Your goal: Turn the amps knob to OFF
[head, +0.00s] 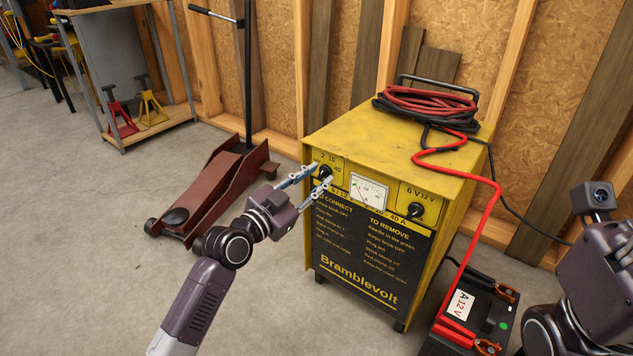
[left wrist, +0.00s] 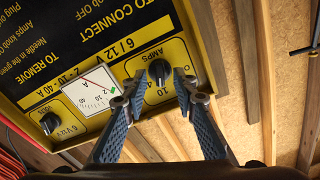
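The yellow battery charger (head: 455,166) stands upright on the floor. Its black amps knob (head: 325,171) is on the upper left of the front panel, partly hidden by my gripper. In the left wrist view, where the panel appears upside down, the amps knob (left wrist: 159,71) shows clearly under the word AMPS. My left gripper (head: 308,178) is open at the knob; its blue fingers (left wrist: 157,84) lie on either side of it with visible gaps. I cannot tell exactly which mark the knob points to. My right arm is at the right edge; its fingers are out of view.
A volts knob (head: 416,210) and a meter (head: 368,191) share the panel. Red and black cables (head: 428,102) lie coiled on top and run to a battery (head: 490,318) at the right. A red floor jack (head: 212,190) stands left, with clear floor before it.

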